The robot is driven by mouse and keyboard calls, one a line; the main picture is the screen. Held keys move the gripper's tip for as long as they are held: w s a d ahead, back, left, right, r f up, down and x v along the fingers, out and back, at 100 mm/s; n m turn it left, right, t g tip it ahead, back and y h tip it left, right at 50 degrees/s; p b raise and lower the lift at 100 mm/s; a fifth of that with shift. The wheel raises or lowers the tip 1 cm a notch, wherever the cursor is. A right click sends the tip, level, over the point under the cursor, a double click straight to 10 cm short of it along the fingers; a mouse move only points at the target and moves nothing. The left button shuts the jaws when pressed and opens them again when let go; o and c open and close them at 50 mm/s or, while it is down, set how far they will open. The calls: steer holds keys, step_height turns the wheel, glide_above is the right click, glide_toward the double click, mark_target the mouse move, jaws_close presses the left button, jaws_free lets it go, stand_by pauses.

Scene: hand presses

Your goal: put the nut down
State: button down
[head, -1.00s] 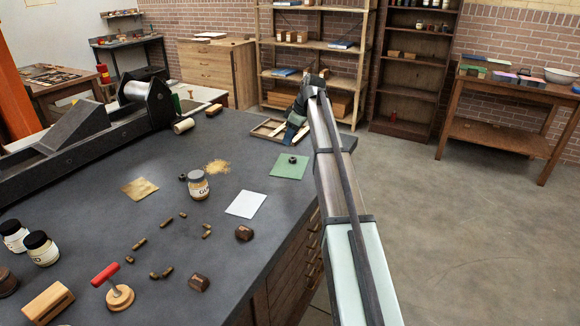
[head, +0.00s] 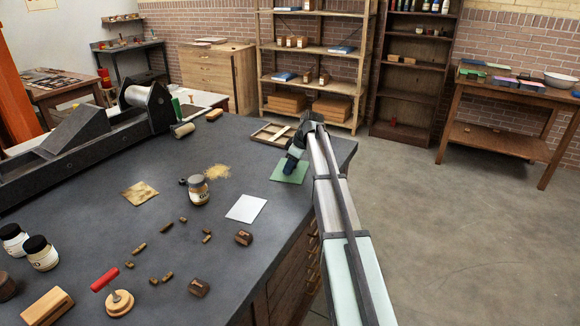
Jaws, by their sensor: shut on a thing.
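My gripper (head: 289,167) points down over the green mat (head: 299,175) near the far right part of the bench. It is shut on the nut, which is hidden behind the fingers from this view. I cannot tell whether the nut touches the mat. A second dark nut-like ring (head: 183,181) lies on the bench beside the glue jar (head: 198,191), well to the left of my gripper.
A shallow wooden tray (head: 262,138) lies just behind the green mat. A white sheet (head: 246,208) lies nearer, with bare bench between. A brown pile (head: 217,171) and a gold sheet (head: 140,193) are left. The bench's right edge is close to my arm.

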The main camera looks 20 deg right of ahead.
steer(key=shift+f, duration=0.1)
steer(key=c, duration=1.1)
jaws_free()
steer(key=shift+c, duration=0.2)
steer(key=v, duration=1.2)
steer(key=shift+w, duration=0.1)
